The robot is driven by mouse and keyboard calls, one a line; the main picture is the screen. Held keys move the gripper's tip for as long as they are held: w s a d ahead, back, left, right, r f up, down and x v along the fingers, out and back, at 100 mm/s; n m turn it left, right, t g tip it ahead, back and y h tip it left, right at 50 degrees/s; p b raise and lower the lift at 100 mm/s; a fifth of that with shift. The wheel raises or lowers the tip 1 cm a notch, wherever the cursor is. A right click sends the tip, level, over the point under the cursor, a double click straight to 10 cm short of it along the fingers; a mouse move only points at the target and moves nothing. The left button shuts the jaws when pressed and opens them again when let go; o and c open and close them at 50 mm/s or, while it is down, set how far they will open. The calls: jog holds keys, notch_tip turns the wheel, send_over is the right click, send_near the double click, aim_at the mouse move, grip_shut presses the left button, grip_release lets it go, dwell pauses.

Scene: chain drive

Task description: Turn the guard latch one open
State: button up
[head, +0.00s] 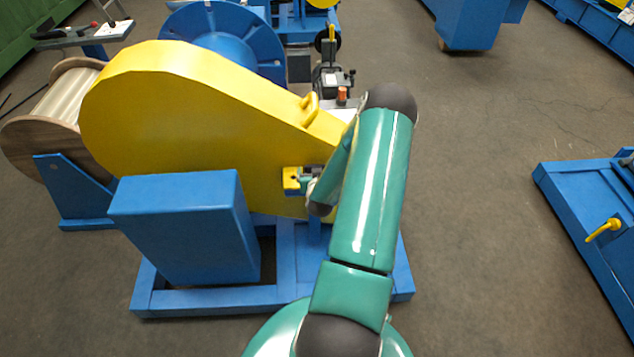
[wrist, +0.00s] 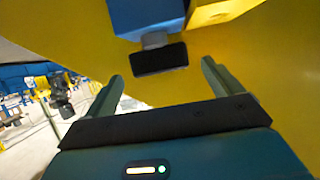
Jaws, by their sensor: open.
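The large yellow chain guard (head: 190,110) stands over the blue base frame. A small latch sits low on its near face; its yellow block (head: 291,179) shows in the head view beside my gripper (head: 309,188). In the wrist view the latch shows as a blue block (wrist: 147,16) with a short grey neck and a black end (wrist: 160,60), next to a yellow block (wrist: 212,10). My gripper (wrist: 162,73) is open, with one finger to each side of the black end and the fingertips close to it. I cannot tell whether they touch. My forearm hides part of this area in the head view.
A blue box (head: 185,225) stands left of the latch, on the blue frame (head: 200,303). A yellow handle (head: 309,108) sticks up from the guard's sloping top. A wooden reel (head: 60,110) stands at the left. Open floor (head: 490,180) lies to the right.

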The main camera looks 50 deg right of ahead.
jog(key=v, duration=1.1)
jog(key=shift+s+a+r, duration=0.15)
jog(key=shift+a, duration=0.05)
